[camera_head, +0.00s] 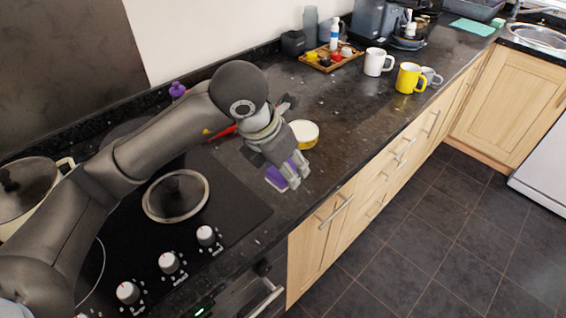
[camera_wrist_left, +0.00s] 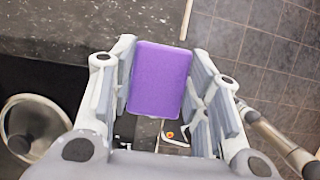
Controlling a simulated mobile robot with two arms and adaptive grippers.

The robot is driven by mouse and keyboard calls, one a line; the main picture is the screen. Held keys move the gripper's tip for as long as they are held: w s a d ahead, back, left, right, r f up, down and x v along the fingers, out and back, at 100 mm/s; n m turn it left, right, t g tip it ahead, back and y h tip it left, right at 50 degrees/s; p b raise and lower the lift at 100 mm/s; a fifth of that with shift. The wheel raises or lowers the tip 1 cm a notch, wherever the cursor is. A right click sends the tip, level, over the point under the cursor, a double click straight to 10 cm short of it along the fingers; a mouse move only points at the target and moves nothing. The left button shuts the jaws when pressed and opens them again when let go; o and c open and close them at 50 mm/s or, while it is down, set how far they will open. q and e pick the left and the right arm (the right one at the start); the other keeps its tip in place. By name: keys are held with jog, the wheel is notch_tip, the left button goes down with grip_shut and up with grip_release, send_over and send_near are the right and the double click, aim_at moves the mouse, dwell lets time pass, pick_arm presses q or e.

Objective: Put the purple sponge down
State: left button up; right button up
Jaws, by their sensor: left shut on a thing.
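The purple sponge (camera_wrist_left: 159,80) is held between the two fingers of my left gripper (camera_wrist_left: 160,95) in the left wrist view. In the head view the sponge (camera_head: 281,176) shows partly behind the fingers of my left gripper (camera_head: 289,165). The gripper is shut on it over the front edge of the dark speckled counter (camera_head: 350,117), just right of the cooktop. I cannot tell whether the sponge touches the counter. My right gripper is not in view.
A yellow-and-white round item (camera_head: 304,134) stands just behind the gripper. A black cooktop (camera_head: 235,207) with a lid (camera_head: 176,196) lies to the left. White (camera_head: 376,62) and yellow (camera_head: 409,78) mugs and a wooden tray (camera_head: 318,62) stand farther back. The counter between is clear.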

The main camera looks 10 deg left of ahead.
pick_arm(q)
jog(key=w+a+f+p, duration=0.1)
jog(key=w+f, duration=0.1)
jog(key=w, duration=0.1)
jog(key=w+f+p, duration=0.1)
jog(key=w+f, duration=0.2)
jog(key=w+a+f+p, duration=0.1)
jog(key=w+f, duration=0.1)
jog(key=w, duration=0.1)
jog(key=shift+w+a+f, duration=0.3)
jog(key=shift+a+f, duration=0.05)
jog(key=shift+f, duration=0.05)
jog(key=f+p, duration=0.1)
jog(key=f, duration=0.1)
jog(key=shift+w+a+f+p, duration=0.1)
jog(key=shift+w+f+p, duration=0.1)
jog(key=shift+f+p, duration=0.15)
jog(key=shift+f, duration=0.45)
jog(key=shift+f, duration=0.15)
jog(key=o, duration=0.7)
jog(key=shift+o, duration=1)
